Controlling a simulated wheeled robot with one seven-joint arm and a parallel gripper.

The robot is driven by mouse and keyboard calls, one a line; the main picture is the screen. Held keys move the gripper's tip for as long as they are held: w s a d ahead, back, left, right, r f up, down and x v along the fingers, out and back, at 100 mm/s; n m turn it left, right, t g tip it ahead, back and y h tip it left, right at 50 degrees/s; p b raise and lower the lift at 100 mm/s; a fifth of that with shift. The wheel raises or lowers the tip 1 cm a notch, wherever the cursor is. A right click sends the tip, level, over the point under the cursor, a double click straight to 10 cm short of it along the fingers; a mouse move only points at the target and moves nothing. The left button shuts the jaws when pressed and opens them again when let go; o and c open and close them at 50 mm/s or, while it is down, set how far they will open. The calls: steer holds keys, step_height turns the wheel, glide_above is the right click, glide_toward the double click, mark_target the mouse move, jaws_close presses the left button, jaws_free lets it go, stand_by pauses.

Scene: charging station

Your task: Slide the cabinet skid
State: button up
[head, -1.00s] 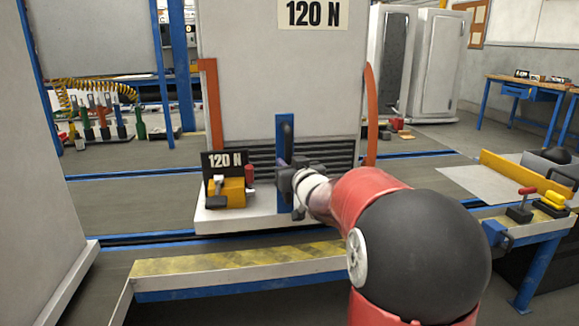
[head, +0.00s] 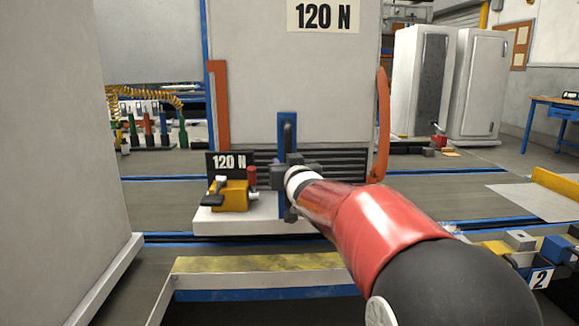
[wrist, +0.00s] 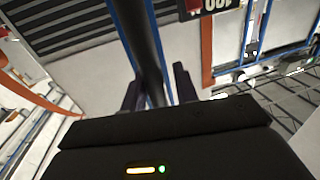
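The tall grey cabinet (head: 290,80), marked 120 N, stands on a low white skid (head: 240,227) on the floor track. A blue plate (head: 287,122) on its front carries a dark upright bar handle (head: 288,138). My gripper (head: 292,172) is at the lower part of this handle. In the wrist view the handle (wrist: 143,40) runs between the two fingers of my gripper (wrist: 158,92), which appear shut on it. The exact finger contact is partly hidden by the gripper body.
A yellow block with a 120 N sign (head: 230,195) sits on the skid's left end. A yellow-striped ledge (head: 260,265) lies in front. Another large grey cabinet (head: 60,150) stands at left, with open floor between.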

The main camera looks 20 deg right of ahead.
steer(key=shift+o, duration=1.1)
steer(key=shift+a, duration=0.25)
steer(key=shift+d, duration=0.15)
steer(key=s, duration=0.7)
steer(key=shift+s+a+p, duration=0.3)
steer(key=shift+s+a, duration=0.05)
steer(key=shift+s, duration=0.05)
steer(key=s+a+f+g+p, duration=0.1)
steer(key=s+f+g, duration=0.3)
steer(key=s, duration=0.6)
steer(key=s+a+f+g+y+p, duration=0.1)
steer(key=s+a+f+g, duration=0.3)
steer(key=s, duration=0.6)
steer(key=s+a+f+n+g+p, duration=0.1)
steer(key=s+a+f+g+p, duration=0.2)
steer(key=s+f, duration=0.3)
steer(key=shift+s+a+f+g+y, duration=0.15)
steer(key=shift+s+g, duration=0.2)
steer(key=shift+s, duration=0.7)
steer(key=shift+s+d+g+y, duration=0.15)
steer(key=shift+s+g, duration=0.2)
steer(key=shift+s, duration=0.65)
